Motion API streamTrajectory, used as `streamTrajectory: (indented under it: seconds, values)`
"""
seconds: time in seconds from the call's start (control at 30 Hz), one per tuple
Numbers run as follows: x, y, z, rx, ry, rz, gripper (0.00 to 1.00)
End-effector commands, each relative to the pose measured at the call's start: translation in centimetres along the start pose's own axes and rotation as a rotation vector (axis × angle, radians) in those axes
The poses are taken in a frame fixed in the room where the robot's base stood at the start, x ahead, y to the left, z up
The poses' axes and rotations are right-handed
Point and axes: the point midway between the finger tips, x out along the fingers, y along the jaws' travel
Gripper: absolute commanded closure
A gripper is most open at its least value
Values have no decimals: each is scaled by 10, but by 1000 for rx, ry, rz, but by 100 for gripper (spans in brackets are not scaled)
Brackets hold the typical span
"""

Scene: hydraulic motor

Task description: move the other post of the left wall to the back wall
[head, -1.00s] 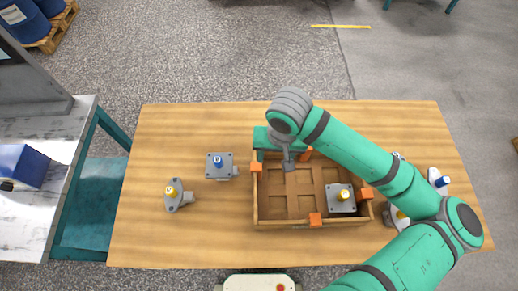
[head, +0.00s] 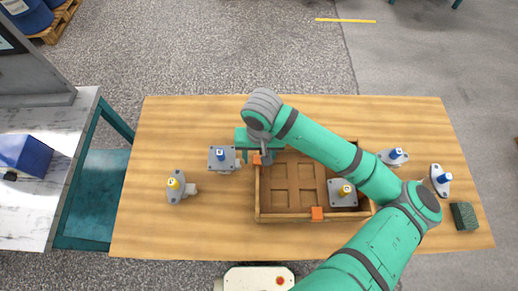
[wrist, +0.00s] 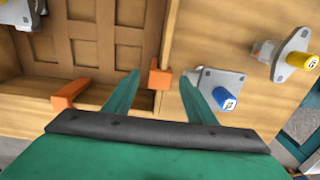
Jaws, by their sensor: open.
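The wooden crate (head: 285,218) stands on the table with orange posts on its walls. One orange post (head: 257,158) is on the left wall; it also shows in the wrist view (wrist: 160,77). My gripper (wrist: 160,86) is open and empty, its fingers on either side of this post near their tips. I cannot tell whether they touch it. Another orange post (wrist: 70,93) stands on the back wall in the wrist view; my arm hides it in the head view. A further post (head: 317,213) is on the front wall. My arm covers the right wall's post.
A square-flanged part with a blue cap (head: 222,158) sits just left of the crate, near my gripper. A yellow-capped part (head: 178,187) is farther left. Another yellow-capped part (head: 343,192) sits in the crate. Blue-capped parts (head: 393,157) and a dark green block (head: 463,216) are at right.

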Motion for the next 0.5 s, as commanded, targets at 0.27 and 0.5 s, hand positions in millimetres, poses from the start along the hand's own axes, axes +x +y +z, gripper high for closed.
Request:
streamTrajectory:
  seconds: [0.27,0.5]
  values:
    - [21,0,0,0,0,-1,49]
    - [22,0,0,0,1,-1,49]
